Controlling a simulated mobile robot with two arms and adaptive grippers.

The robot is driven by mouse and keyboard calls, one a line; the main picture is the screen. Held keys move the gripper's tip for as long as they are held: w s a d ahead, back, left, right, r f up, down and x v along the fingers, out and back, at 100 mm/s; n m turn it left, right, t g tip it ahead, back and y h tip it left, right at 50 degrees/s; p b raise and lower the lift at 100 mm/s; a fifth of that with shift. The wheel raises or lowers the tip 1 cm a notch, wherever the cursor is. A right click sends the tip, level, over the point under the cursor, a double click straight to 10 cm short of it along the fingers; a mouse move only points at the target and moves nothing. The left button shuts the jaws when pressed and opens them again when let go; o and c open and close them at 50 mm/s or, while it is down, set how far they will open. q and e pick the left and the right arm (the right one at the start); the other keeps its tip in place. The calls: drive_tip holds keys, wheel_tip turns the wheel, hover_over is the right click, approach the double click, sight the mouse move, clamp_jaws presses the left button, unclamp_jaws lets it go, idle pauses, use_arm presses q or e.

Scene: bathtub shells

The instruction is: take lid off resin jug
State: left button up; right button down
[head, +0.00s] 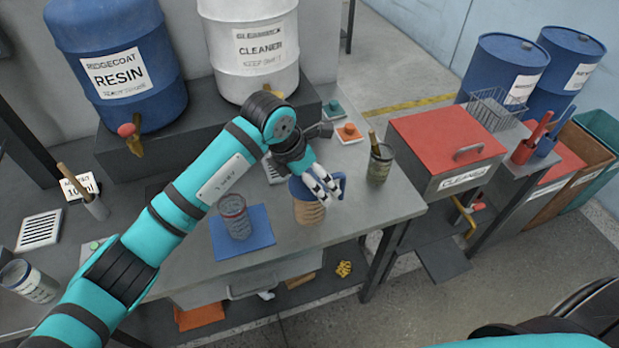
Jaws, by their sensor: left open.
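The resin jug (308,212), a tan-filled ribbed container, stands upright on the grey bench near its front edge. A blue lid (298,190) is on its top, with a blue part also showing to the right. My left gripper (326,190) is open, its pale fingers over or just in front of the lid. The fingers hide part of the lid, and I cannot tell whether they touch it. My right gripper is not in view.
A clear cup (234,217) stands on a blue mat (262,240) left of the jug. A tin with a brush (379,165) stands close on the right. The blue resin drum (115,60) and white cleaner drum (255,50) are behind. A red-lidded cleaner box (445,150) is right of the bench.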

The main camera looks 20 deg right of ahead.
use_arm(q)
drive_tip(key=shift+c, duration=0.3)
drive_tip(key=c, duration=1)
drive_tip(key=shift+o, duration=0.2)
